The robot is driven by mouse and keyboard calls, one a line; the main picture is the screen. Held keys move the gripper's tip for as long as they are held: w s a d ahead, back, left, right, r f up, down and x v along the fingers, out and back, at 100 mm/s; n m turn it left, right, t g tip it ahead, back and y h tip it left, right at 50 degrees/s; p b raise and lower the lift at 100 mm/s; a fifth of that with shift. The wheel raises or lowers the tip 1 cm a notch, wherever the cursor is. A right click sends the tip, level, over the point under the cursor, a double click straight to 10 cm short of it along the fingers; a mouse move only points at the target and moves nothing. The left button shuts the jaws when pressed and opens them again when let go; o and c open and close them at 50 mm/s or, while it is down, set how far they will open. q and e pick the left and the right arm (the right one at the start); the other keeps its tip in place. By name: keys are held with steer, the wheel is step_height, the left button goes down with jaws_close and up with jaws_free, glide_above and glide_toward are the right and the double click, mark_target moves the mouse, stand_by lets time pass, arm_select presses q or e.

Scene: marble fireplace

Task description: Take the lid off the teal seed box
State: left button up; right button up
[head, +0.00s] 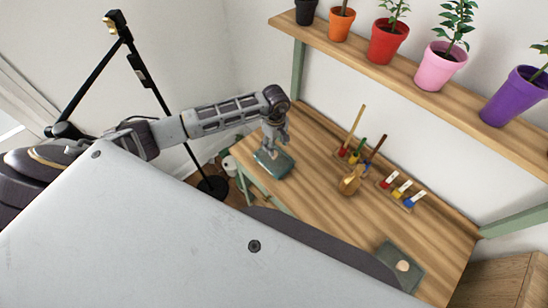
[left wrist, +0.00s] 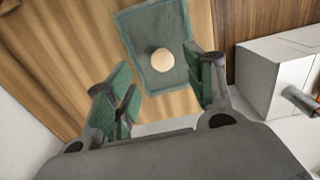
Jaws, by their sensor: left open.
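The teal seed box (head: 273,163) stands near the left end of the wooden table in the head view. Its teal lid top (left wrist: 143,33) shows in the left wrist view, with a round cream knob (left wrist: 162,61) in the middle. My left gripper (head: 272,143) points down over the box, and in the head view it hides the knob. In the left wrist view, the open fingers (left wrist: 166,85) show on either side below the knob, with nothing between them. I cannot tell the exact height of the fingertips above the lid. My right gripper is not in view.
A shelf (head: 400,82) of potted plants hangs behind. A black stand (head: 165,105) is left.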

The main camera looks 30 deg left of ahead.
arm_select(q)
step_height(320, 180, down, 2)
steer(key=shift+f, duration=0.1)
steer(key=shift+f, duration=0.1)
stand_by(0.3)
steer(key=shift+f, duration=0.55)
steer(key=shift+a+f+b, duration=0.15)
steer(key=shift+f+b, duration=0.4)
steer(key=shift+f, duration=0.4)
steer(key=shift+a+f+b, duration=0.1)
steer(key=shift+f+b, duration=0.4)
steer(key=shift+f, duration=0.5)
